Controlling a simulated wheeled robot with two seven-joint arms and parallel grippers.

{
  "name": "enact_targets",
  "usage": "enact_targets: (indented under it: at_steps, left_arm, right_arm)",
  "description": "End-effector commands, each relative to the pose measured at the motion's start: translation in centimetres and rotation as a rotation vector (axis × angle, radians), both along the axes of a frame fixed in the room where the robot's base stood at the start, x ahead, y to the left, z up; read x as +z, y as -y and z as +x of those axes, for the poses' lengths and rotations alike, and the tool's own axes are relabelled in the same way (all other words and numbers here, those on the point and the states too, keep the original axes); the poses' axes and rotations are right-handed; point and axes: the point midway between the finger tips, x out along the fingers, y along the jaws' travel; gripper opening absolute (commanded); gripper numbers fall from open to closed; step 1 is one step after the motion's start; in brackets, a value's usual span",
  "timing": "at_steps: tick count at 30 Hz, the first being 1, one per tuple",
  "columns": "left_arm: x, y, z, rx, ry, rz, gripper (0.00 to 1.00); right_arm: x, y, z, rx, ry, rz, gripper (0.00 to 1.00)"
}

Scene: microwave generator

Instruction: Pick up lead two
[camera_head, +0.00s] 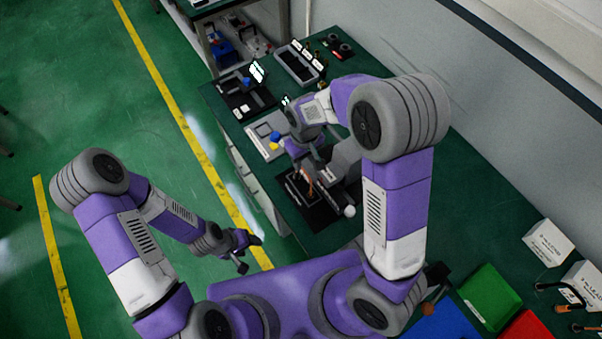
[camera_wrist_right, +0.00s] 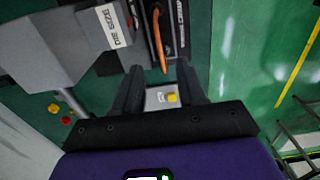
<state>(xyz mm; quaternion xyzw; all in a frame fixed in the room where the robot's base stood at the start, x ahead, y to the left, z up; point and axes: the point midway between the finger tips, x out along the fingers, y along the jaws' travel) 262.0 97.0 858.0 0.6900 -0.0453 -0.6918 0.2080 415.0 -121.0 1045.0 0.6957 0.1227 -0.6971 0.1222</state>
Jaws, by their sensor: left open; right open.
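Small dark leads with orange ends lie at the lower right beside a white box (camera_head: 585,285) whose label seems to read "LEAD". I cannot tell which is lead two. My right gripper (camera_head: 308,172) is open and empty above the bench, by a dark tray fixture. In the right wrist view its two dark fingers (camera_wrist_right: 158,90) are apart, with an orange curved piece (camera_wrist_right: 160,45) just beyond them, not held. My left gripper (camera_head: 243,252) is open and empty over the floor, clear of the bench.
A grey block labelled "DIE SIZE" (camera_wrist_right: 105,25) stands close to the right gripper. Green (camera_head: 492,298), blue (camera_head: 440,326) and red (camera_head: 525,326) bins sit at the lower right. Another white box (camera_head: 548,243) stands near the wall. The green bench is bare at mid right.

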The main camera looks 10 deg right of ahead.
Motion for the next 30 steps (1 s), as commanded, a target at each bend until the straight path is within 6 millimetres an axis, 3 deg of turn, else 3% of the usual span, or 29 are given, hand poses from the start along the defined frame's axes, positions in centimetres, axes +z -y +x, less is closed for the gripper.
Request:
enact_targets:
  at_steps: [12,21,30]
  left_arm:
    - [0.0,0.0,0.0,0.000,0.000,0.000,0.58]
    - [0.0,0.0,0.0,0.000,0.001,0.000,0.58]
    - [0.0,0.0,0.0,0.000,0.001,0.000,0.58]
  right_arm:
    - [-5.6,0.1,-0.1,-0.002,-0.003,-0.001,0.40]
    - [-6.2,0.0,-0.1,0.000,0.000,0.000,0.40]
    - [-6.1,0.0,-0.1,0.000,0.000,0.000,0.00]
